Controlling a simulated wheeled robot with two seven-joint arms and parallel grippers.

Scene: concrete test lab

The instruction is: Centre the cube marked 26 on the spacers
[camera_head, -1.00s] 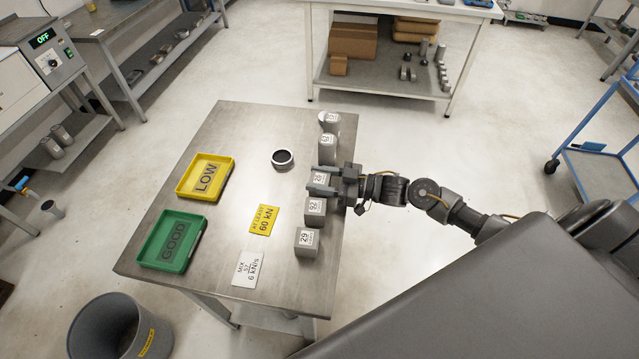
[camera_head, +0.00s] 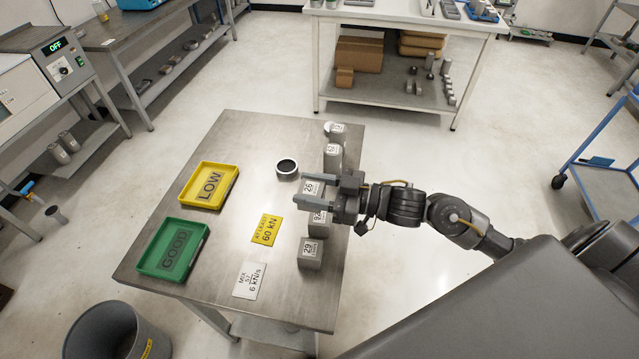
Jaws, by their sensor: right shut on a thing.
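The grey cube marked 26 (camera_head: 312,187) is between the fingers of my right gripper (camera_head: 318,194), its labelled face up. My right gripper is shut on it, and the cube appears raised above the steel table (camera_head: 215,271). The gripper and cube partly cover the cube marked 92 (camera_head: 319,217) behind them. I cannot make out any spacers in this view. My left gripper does not show.
The cube marked 29 (camera_head: 310,252) and other specimens (camera_head: 333,153) stand in a row along the table's right side. A bin (camera_head: 117,326) stands below.

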